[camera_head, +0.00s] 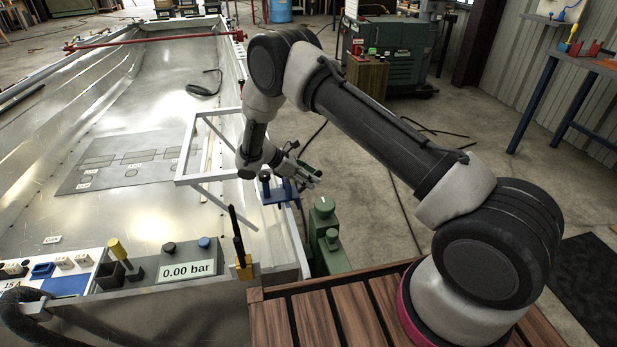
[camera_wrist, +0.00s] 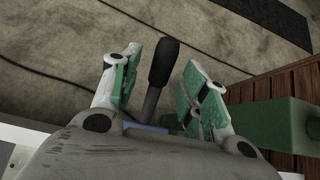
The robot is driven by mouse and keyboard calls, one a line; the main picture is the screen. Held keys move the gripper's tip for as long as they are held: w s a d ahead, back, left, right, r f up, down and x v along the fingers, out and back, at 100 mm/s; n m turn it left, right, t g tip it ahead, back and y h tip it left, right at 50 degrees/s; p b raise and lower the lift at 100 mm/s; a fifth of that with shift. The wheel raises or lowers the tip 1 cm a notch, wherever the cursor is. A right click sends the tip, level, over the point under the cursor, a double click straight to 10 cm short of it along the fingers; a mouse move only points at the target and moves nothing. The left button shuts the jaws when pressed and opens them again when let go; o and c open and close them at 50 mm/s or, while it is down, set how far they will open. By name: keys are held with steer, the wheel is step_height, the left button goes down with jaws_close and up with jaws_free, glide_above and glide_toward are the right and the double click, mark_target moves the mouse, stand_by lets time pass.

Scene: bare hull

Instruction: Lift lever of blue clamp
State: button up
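The blue clamp (camera_head: 277,193) sits on the right edge of the hull, partly covered by my gripper. In the wrist view a black-gripped lever (camera_wrist: 163,62) on a grey rod stands between my fingers, with a sliver of the blue clamp (camera_wrist: 150,127) below it. My gripper (camera_head: 308,176) is open around the lever; in the wrist view its green-padded fingers (camera_wrist: 163,70) lie one on each side. A gap shows on both sides of the black grip, so I see no contact. The lower rod is partly hidden by my gripper body.
A yellow clamp (camera_head: 243,268) with an upright black lever stands at the hull's near corner. A white frame (camera_head: 190,150) rises left of my wrist. Floor beyond the hull edge is mostly clear, with cables.

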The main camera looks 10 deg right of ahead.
steer(key=v, duration=1.2)
steer(key=shift+w, duration=0.1)
steer(key=shift+c, duration=0.2)
